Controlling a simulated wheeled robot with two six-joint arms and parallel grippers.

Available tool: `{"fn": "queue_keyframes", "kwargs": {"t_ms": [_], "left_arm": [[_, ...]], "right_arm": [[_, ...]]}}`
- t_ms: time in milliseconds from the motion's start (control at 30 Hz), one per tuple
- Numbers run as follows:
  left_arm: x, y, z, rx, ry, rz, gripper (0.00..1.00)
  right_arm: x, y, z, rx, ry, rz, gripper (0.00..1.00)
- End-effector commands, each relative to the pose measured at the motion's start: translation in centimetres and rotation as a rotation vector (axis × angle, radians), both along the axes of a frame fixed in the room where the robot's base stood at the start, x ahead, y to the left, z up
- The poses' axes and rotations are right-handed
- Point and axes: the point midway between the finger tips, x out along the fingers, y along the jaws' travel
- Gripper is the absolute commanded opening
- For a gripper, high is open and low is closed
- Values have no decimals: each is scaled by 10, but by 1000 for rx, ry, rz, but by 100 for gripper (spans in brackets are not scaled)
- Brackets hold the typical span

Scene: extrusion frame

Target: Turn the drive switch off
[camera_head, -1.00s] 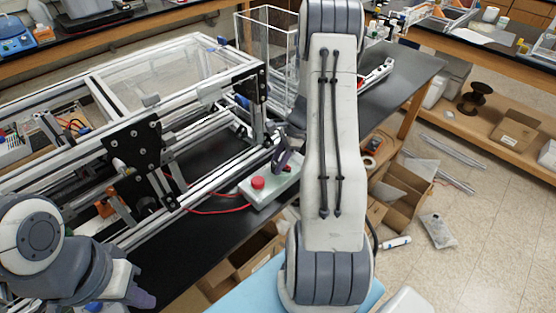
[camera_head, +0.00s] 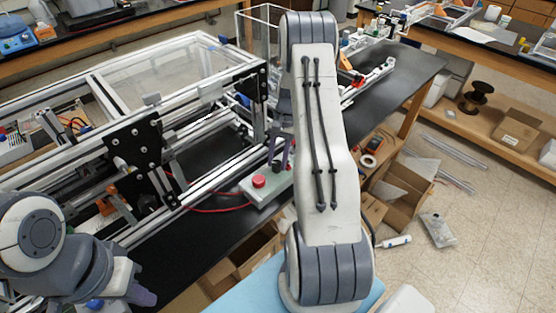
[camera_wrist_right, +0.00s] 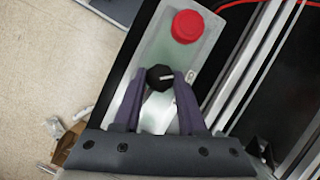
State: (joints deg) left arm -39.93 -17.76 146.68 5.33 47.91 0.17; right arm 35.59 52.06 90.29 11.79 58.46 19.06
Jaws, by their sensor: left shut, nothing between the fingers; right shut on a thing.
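The drive switch, a black knob with a white pointer line (camera_wrist_right: 160,77), sits on a pale control box (camera_wrist_right: 205,40) beside a red button (camera_wrist_right: 187,26). In the wrist view the pointer line points toward the right finger. My right gripper (camera_wrist_right: 160,84) is shut on the knob, one finger on each side. In the head view the control box (camera_head: 262,200) stands on the black bench; the right gripper's fingers (camera_head: 281,152) come down onto it, and the knob is hard to see. My left gripper (camera_head: 142,297) is shut and empty at the lower left.
The aluminium extrusion frame (camera_head: 185,120) with black plates stands left of the box. A red cable (camera_head: 215,209) runs from the box toward the frame. My right arm hides part of the bench (camera_head: 400,85). Open cardboard boxes (camera_head: 405,185) lie below.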

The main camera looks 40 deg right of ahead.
Motion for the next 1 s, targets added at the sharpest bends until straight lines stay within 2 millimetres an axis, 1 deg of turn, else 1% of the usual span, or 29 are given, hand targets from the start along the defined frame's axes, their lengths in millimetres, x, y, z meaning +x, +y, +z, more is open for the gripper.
{"fn": "queue_keyframes", "kwargs": {"t_ms": [100,300,833,867,900,933,1000], "left_arm": [[0,0,-1,0,0,0,0],[0,0,-1,0,0,0,0],[0,0,-1,0,0,0,0],[0,0,-1,0,0,0,0],[0,0,-1,0,0,0,0],[0,0,-1,0,0,0,0],[0,0,-1,0,0,0,0]], "right_arm": [[1,0,0,-1,-2,60,0],[1,0,1,-1,-1,119,0],[1,0,1,0,-2,142,0],[1,0,1,0,-2,141,45],[1,0,1,0,-2,141,60],[1,0,1,0,-2,141,71],[1,1,1,0,-2,141,71]]}}
